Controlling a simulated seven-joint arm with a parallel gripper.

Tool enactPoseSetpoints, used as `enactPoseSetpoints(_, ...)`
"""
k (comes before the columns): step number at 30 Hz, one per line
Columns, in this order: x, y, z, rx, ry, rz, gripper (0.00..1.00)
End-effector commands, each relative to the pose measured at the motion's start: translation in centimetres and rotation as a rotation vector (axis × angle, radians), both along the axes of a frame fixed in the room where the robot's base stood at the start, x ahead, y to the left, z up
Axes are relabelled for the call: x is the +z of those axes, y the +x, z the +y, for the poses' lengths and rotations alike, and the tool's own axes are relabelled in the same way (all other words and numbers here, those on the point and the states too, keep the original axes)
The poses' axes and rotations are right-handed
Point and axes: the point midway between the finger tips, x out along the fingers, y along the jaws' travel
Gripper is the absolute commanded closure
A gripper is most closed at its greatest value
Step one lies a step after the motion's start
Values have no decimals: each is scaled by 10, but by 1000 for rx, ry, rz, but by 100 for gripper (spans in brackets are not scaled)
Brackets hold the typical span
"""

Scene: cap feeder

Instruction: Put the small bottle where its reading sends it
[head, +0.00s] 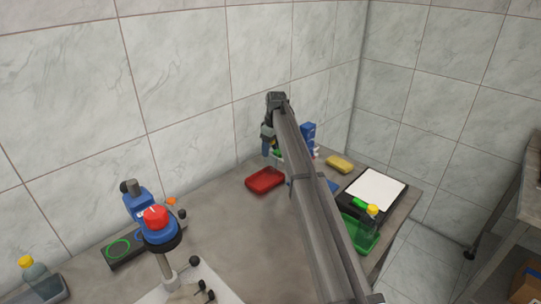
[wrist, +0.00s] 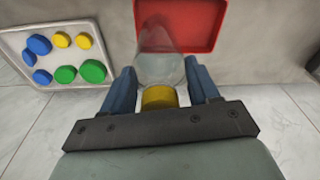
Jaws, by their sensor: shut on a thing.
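In the wrist view my gripper (wrist: 160,72) is shut on a small clear bottle (wrist: 160,68) with a yellow cap (wrist: 159,97). The blue fingers stand on either side of it, and the cap is toward the palm. The red tray (wrist: 205,47) lies beyond the bottle and looks empty where visible. In the head view my gripper (head: 267,146) is above and behind the red tray (head: 265,180), near the back wall. The held bottle cannot be made out there.
A green tray (head: 362,236) at right holds a yellow-capped bottle (head: 371,217). A grey tray (head: 52,292) at far left holds another (head: 34,270). A red-topped blue device (head: 158,223) stands front left. A white tray (wrist: 52,82) holds several coloured caps. A yellow block (head: 339,164) lies behind.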

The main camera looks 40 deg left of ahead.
Motion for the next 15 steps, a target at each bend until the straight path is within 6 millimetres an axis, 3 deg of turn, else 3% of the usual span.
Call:
enactPoseSetpoints(7,-29,0,0,0,-1,1,100)
enactPoseSetpoints(15,-33,0,0,0,0,0,100)
